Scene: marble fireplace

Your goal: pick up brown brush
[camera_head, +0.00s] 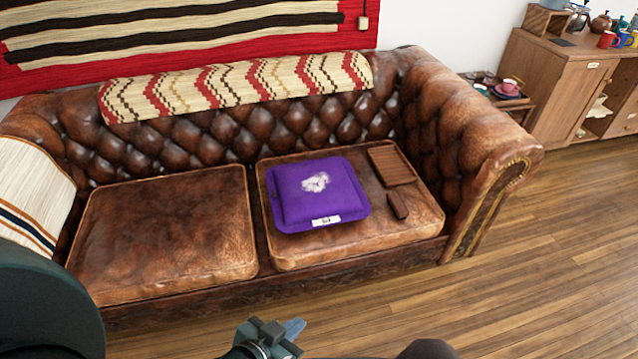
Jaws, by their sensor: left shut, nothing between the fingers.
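A small dark brown block-like thing (398,205), which may be the brown brush, lies on the right seat cushion (335,247) of the leather sofa. Its bristles cannot be made out. A larger brown ribbed slab (391,165) lies just behind it, and a purple folded cloth or pillow (320,192) lies to its left. My left gripper (290,329) is shut and empty at the bottom of the view, in front of the sofa and well apart from the brown things. My right gripper is not in view.
The brown leather sofa (180,290) has a high back and a rolled right arm (490,140). The left cushion (165,230) is bare. A low side table with a pink cup (508,87) and a wooden cabinet (560,75) stand at the right. The wood floor (560,250) is clear.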

